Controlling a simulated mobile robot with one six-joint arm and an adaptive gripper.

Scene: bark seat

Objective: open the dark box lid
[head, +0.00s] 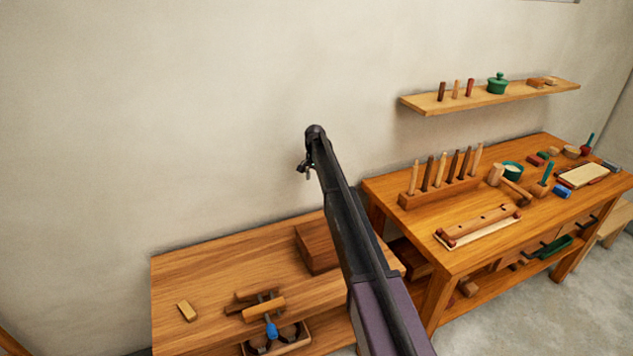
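A dark brown wooden box (316,248) sits at the back of the low wooden bench (205,268), near the wall. Its lid looks closed, with a flat top. My arm crosses in front of its right side and hides that part. My gripper (305,171) is small in view at the far end of my arm, raised in front of the wall and above the box in the picture. It is apart from the box. The fingers are too small and dark to tell whether they are open or shut.
A taller workbench (390,190) with tools stands to the right, below a wall shelf (490,98). The low bench's left part is mostly clear.

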